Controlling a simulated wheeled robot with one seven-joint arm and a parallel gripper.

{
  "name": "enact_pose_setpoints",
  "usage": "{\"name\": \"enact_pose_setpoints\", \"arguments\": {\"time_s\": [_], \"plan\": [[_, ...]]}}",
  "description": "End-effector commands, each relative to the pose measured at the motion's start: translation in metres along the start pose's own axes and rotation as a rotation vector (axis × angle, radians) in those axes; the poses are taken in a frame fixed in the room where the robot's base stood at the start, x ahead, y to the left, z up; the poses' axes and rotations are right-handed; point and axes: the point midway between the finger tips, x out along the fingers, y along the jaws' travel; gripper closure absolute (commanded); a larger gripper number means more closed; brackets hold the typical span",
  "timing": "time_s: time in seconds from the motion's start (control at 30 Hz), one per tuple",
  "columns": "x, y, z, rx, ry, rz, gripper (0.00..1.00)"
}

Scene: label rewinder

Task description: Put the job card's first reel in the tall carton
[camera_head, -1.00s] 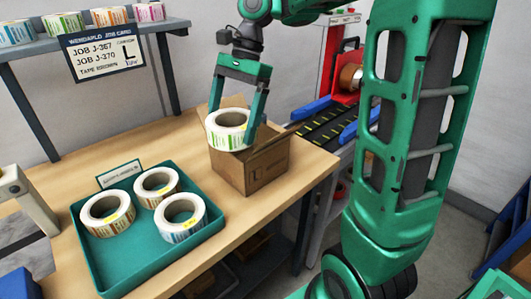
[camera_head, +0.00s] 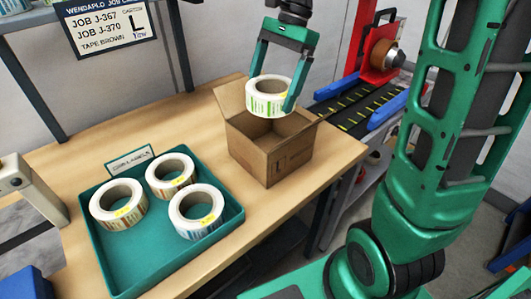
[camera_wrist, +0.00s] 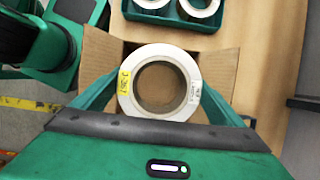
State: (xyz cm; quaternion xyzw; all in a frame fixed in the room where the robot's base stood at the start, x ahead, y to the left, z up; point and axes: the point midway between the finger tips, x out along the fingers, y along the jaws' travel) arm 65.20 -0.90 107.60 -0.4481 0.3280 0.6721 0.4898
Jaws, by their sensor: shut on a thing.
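My gripper (camera_head: 274,88) is shut on a white label reel (camera_head: 266,103) with green print. In the wrist view the held reel (camera_wrist: 160,85) has a yellow tag that appears to read J-367. In the wrist view the carton (camera_wrist: 101,62) surrounds the reel from below. The job card (camera_head: 108,24) lists JOB J-367, then JOB J-370, carton L, tape brown.
A teal tray (camera_head: 120,265) on the bench (camera_head: 75,145) holds three reels with yellow tags, with a small sign (camera_head: 130,160) behind it. A conveyor (camera_head: 345,110) with blue rails and a red tape unit (camera_head: 380,55) stands right of the carton. The front of the tray is free.

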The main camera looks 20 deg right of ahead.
Motion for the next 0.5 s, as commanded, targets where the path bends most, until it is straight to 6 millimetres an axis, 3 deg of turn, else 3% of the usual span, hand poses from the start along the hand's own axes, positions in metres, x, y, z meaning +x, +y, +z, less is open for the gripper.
{"name": "enact_pose_setpoints", "arguments": {"time_s": [0.5], "plan": [[0.099,0.001,-0.04,0.0,-0.001,0.004,0.45]]}}
